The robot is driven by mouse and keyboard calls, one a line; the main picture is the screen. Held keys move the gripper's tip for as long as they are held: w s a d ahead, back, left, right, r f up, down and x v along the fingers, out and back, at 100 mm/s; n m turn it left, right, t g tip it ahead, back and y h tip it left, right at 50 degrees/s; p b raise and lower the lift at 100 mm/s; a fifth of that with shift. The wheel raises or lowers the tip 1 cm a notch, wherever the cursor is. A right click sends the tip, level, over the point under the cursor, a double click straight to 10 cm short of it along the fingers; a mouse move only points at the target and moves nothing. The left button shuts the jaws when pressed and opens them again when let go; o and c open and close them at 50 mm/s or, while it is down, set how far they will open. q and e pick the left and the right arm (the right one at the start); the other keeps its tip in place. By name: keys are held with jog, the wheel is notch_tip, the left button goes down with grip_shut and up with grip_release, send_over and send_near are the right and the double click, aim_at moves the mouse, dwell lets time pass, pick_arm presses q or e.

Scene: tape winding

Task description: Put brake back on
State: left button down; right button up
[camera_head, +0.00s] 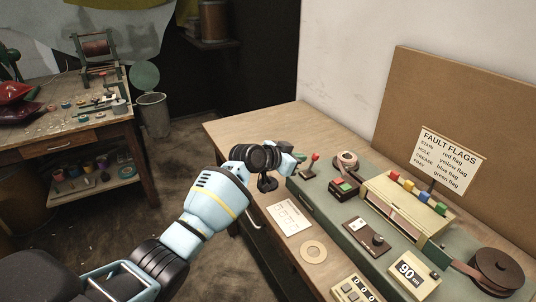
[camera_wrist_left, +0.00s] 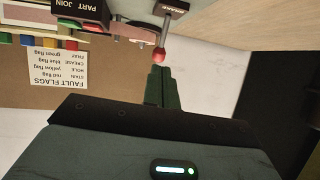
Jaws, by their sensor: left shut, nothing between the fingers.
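The brake lever, with a red ball knob (camera_head: 315,157), stands at the far left end of the green machine. In the left wrist view, which is upside down, the red knob (camera_wrist_left: 159,54) hangs on a short stem by a dark plate (camera_wrist_left: 175,12) with an inverted label. My left gripper (camera_head: 301,158) is shut and empty, its dark green fingers just left of the knob. In the left wrist view the closed fingertips (camera_wrist_left: 160,70) lie right by the knob. I cannot tell whether they touch it. My right gripper is out of view.
The green machine (camera_head: 325,213) on the wooden bench carries a red and green button box (camera_head: 343,187), a tape roll (camera_head: 347,161), a cream unit with coloured flags (camera_head: 408,204) and a dark reel (camera_head: 497,270). A paper sheet (camera_head: 289,214) lies in front.

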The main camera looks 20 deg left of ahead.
pick_arm(q)
jog(key=r+p+v, duration=0.1)
jog(key=v, duration=0.9)
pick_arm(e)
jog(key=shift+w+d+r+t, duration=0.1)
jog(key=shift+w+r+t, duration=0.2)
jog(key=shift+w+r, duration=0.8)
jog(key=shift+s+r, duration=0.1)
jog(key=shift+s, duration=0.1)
pick_arm(q)
jog(key=s+d+f+n+g+y, duration=0.1)
jog(key=s+f, duration=0.9)
jog(key=f, duration=0.2)
jog(key=s+d+f+n+y, duration=0.1)
jog(key=s+f+n, duration=0.1)
jog(key=s+f, duration=0.95)
jog(key=s+f+g+y, duration=0.1)
jog(key=s+f, duration=0.3)
jog(key=s, duration=0.8)
jog(key=s+f+n+y, duration=0.1)
jog(key=s+f, duration=0.4)
jog(key=s, duration=0.7)
jog(key=shift+s+d+g+p, duration=0.3)
jog(key=shift+d+g, duration=0.1)
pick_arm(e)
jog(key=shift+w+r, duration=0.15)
